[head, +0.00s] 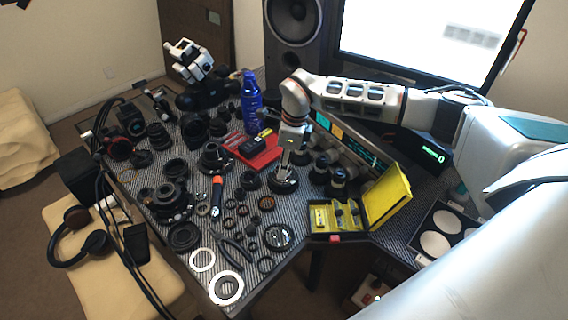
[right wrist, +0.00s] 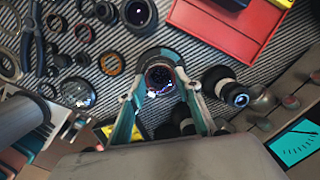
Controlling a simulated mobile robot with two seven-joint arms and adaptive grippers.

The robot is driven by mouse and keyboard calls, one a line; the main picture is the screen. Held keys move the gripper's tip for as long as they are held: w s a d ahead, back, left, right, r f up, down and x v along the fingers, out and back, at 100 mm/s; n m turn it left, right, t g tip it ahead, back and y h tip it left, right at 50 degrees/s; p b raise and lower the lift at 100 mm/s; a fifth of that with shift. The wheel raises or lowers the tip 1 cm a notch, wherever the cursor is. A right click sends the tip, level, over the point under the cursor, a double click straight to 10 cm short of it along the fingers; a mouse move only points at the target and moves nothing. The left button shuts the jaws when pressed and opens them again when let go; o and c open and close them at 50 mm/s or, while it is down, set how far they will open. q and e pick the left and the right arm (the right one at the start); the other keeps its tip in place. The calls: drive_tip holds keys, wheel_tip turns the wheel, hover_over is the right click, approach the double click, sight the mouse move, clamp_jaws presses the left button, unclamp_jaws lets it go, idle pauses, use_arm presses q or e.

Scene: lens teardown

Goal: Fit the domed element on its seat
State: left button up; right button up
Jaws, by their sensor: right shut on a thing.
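My right gripper (head: 284,168) reaches down over the middle of the table, shut on a small round glassy element. In the right wrist view that element (right wrist: 160,80), dark with coloured reflections, sits between the fingertips of the right gripper (right wrist: 160,93). A dark round housing (head: 284,184) is directly below the gripper. Its curved rim (right wrist: 172,54) shows around the element in the right wrist view. I cannot tell whether the element touches the housing. My left gripper is not in view.
A red tray (head: 262,157) and blue bottle (head: 251,100) stand behind. Black lens barrels (head: 320,170) are close on the right, beside an open yellow case (head: 388,205). Loose rings, a glass disc (head: 279,237) and an orange-handled screwdriver (head: 216,190) lie to the left and front.

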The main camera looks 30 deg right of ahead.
idle(0.8)
drive_tip(key=o, duration=1.5)
drive_tip(key=shift+r+p, duration=2.1)
drive_tip(key=shift+r, duration=0.2)
drive_tip(key=shift+r+p, duration=1.05)
drive_tip(key=shift+r, duration=0.15)
drive_tip(key=shift+s+f, duration=0.1)
